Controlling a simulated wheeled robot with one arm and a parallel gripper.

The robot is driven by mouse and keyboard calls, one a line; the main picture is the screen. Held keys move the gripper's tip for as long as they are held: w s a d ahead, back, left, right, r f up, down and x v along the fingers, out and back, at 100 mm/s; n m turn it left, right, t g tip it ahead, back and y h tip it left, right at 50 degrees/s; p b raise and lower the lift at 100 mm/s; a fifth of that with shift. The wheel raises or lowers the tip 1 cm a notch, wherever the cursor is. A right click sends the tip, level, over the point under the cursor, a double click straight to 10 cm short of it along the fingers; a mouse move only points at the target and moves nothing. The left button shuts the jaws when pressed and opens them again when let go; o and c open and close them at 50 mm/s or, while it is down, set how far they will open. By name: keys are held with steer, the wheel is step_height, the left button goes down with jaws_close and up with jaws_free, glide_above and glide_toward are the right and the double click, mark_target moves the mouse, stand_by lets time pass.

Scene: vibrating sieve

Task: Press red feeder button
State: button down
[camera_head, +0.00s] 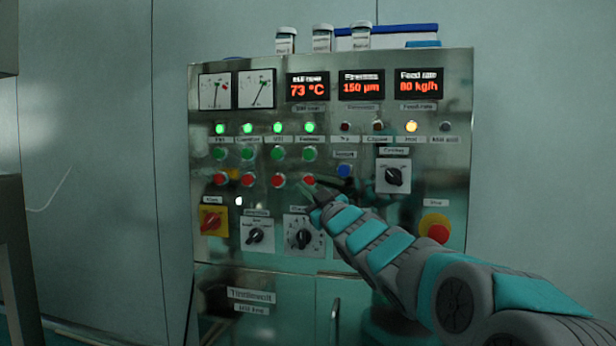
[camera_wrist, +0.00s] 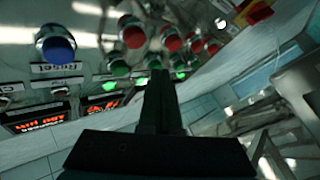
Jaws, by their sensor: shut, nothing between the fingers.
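The red button (camera_head: 309,180) under the "Feeder" label is the rightmost of the red row on the steel control panel. In the wrist view the red button nearest the blue one (camera_wrist: 133,35) appears to be the same button. My gripper (camera_head: 312,190) is shut and empty, its tip just below and overlapping the edge of that button in the head view. In the wrist view its closed fingers (camera_wrist: 160,78) point at the panel, with the red button up and left of the tip. I cannot tell whether the tip touches the panel.
A blue button (camera_head: 345,171) is right of the red one, and a green button (camera_head: 309,153) is above it. A rotary selector (camera_head: 304,238) sits below. A red stop button on yellow (camera_head: 437,232) is at lower right. Jars (camera_head: 322,38) stand on the cabinet.

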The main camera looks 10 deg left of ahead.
mark_target(309, 182)
steer(key=w+p, duration=0.2)
steer(key=w, duration=0.1)
steer(key=shift+w, duration=0.15)
stand_by(1.5)
steer(key=shift+w+p, duration=0.95)
steer(key=shift+p, duration=0.4)
stand_by(0.9)
steer(key=shift+s, duration=0.2)
steer(key=shift+s+b, duration=0.65)
steer(key=shift+s, duration=0.1)
